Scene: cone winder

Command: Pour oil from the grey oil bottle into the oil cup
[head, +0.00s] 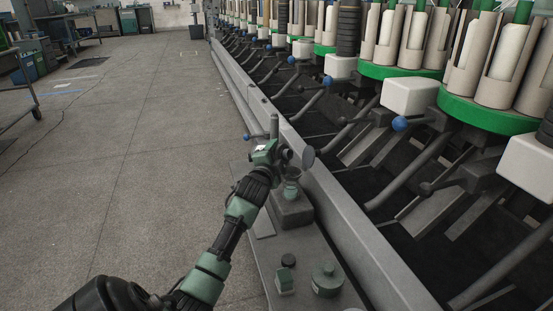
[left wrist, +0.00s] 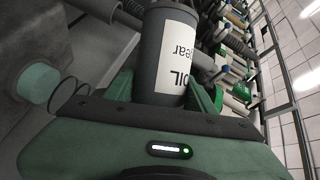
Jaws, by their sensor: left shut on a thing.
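My left gripper (head: 267,153) is shut on the grey oil bottle, above the machine's low ledge. In the left wrist view the bottle (left wrist: 170,50) stands between the green fingers, its white label reading "OIL" and "gear" upside down. In the head view the gripper hides much of the bottle, so its tilt is hard to tell. The oil cup, apparently the small green vessel (head: 291,190) on a grey block (head: 293,214), is just below and right of the gripper. A grey disc (head: 308,158) stands above it. No oil flow is visible. My right gripper is out of view.
A squat grey-green can (head: 327,281) and a small black-topped container (head: 284,283) stand on the near ledge (head: 302,245). The winder's rail (head: 337,215) and blue-knobbed levers (head: 400,124) run along the right. The floor at left is mostly clear.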

